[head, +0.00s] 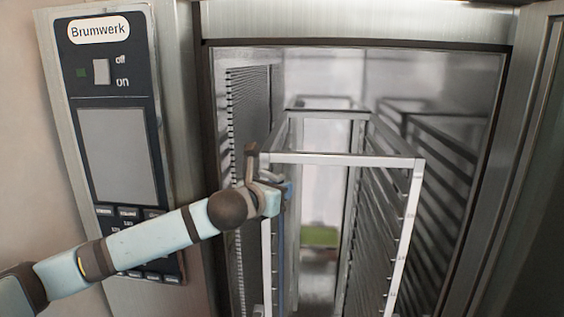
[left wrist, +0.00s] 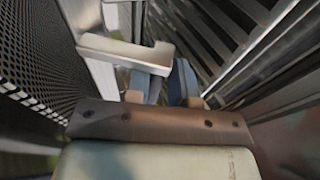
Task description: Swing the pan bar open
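My left gripper (head: 283,188) is at the upper left front corner of the metal rack in the oven opening. In the left wrist view its two blue fingers (left wrist: 161,85) stand apart with a gap between them. A pale angled bar (left wrist: 120,50) crosses just beyond the left finger, its end near the gap; whether they touch is unclear. In the head view a pale upright (head: 266,265) with a thin blue strip (head: 281,262) beside it runs down below the gripper. I cannot tell for certain which piece is the pan bar. My right gripper is not in view.
The rack's top crossbar (head: 345,159) and right upright (head: 404,240) stand close to the right. A perforated panel (head: 250,120) lines the oven's left wall. The control panel (head: 108,140) is left of the opening, behind my left arm.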

